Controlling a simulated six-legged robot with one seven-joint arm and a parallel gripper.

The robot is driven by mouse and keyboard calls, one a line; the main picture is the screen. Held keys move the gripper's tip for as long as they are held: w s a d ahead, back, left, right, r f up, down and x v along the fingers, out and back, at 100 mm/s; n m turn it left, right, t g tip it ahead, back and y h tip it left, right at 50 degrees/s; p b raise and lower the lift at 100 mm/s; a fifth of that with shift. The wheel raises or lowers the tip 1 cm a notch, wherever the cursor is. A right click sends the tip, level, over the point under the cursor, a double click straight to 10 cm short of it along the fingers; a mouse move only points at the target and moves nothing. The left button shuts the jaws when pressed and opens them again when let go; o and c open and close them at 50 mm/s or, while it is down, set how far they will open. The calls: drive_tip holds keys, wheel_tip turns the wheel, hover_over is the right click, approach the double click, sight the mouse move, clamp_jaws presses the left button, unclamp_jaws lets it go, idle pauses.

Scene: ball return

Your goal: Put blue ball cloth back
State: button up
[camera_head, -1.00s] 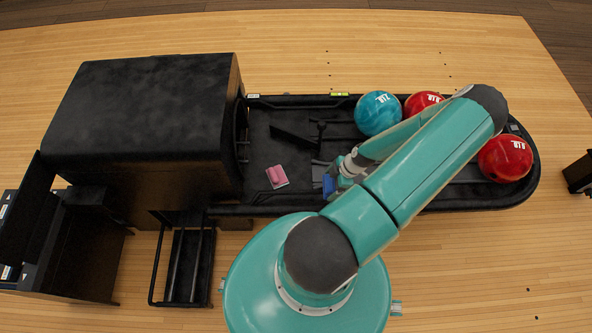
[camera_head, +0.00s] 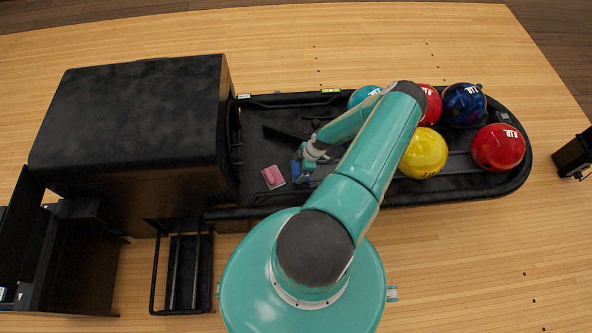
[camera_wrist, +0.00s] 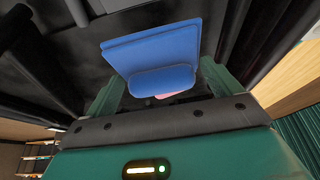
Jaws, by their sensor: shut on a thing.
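My gripper (camera_head: 304,170) is shut on the blue ball cloth (camera_head: 295,172) over the black ball return (camera_head: 250,150). In the wrist view the blue ball cloth (camera_wrist: 152,48) is a flat square with a rounded block, between my green fingers (camera_wrist: 160,86). A pink ball cloth (camera_head: 273,177) lies on the ball return just left of the blue one. A bit of pink shows behind the blue block in the wrist view. I cannot tell whether the blue cloth touches the surface.
Several balls rest at the right end: a teal ball (camera_head: 362,96), red balls (camera_head: 498,148), a dark blue ball (camera_head: 462,104) and a yellow ball (camera_head: 423,153). A large black hood (camera_head: 135,105) stands at the left. A black rack (camera_head: 186,262) stands in front.

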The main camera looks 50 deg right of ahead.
sight(296, 171)
drive_tip(key=shift+w+d+f, duration=0.1)
drive_tip(key=shift+w+f, duration=0.5)
drive_tip(key=shift+f, duration=0.05)
drive_tip(key=shift+w+f, duration=0.15)
drive_tip(key=shift+f, duration=1.55)
drive_tip(key=o, duration=0.6)
drive_tip(key=shift+f, duration=0.1)
drive_tip(key=v, duration=1.2)
